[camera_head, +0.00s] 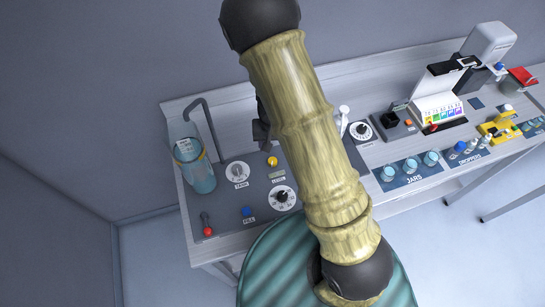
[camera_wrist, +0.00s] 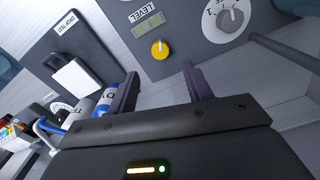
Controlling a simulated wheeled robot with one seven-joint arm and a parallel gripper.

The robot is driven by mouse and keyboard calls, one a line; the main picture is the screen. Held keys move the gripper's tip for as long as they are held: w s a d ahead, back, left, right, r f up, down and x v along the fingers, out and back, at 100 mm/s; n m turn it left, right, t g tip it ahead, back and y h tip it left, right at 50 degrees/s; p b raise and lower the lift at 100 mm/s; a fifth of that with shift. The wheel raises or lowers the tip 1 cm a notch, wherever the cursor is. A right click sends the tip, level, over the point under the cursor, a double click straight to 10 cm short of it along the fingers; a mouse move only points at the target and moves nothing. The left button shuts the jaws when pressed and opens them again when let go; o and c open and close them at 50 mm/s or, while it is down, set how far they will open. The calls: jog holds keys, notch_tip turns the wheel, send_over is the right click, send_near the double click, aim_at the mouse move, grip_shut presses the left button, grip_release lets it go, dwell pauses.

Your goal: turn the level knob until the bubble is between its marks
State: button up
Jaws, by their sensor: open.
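The level knob (camera_wrist: 160,50) is yellow and round with a pale pointer line. It sits beside the LEVEL label and the small olive-green level window (camera_wrist: 148,25) on the grey panel. The bubble and its marks are too small to make out. In the head view the yellow knob (camera_head: 272,161) and the level window (camera_head: 278,174) show just left of my arm. My gripper (camera_wrist: 160,85) is open and empty. Its two dark fingers stand apart, with the knob beyond the gap between them and not touched. In the head view my arm hides most of the gripper.
A grey dial (camera_wrist: 230,20) lies close to the knob; it also shows in the head view (camera_head: 237,172). A blue-tinted jar (camera_head: 198,176) and bent pipe stand at the panel's left.

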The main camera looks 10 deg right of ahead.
aim_at(272, 160)
notch_tip(272, 160, down, 8)
jog(key=shift+f, duration=0.15)
dwell(0.3)
jog(key=c, duration=1)
jog(key=shift+o, duration=0.2)
jog(key=shift+m, duration=1.3)
jog(key=o, duration=1)
jog(key=shift+c, duration=0.2)
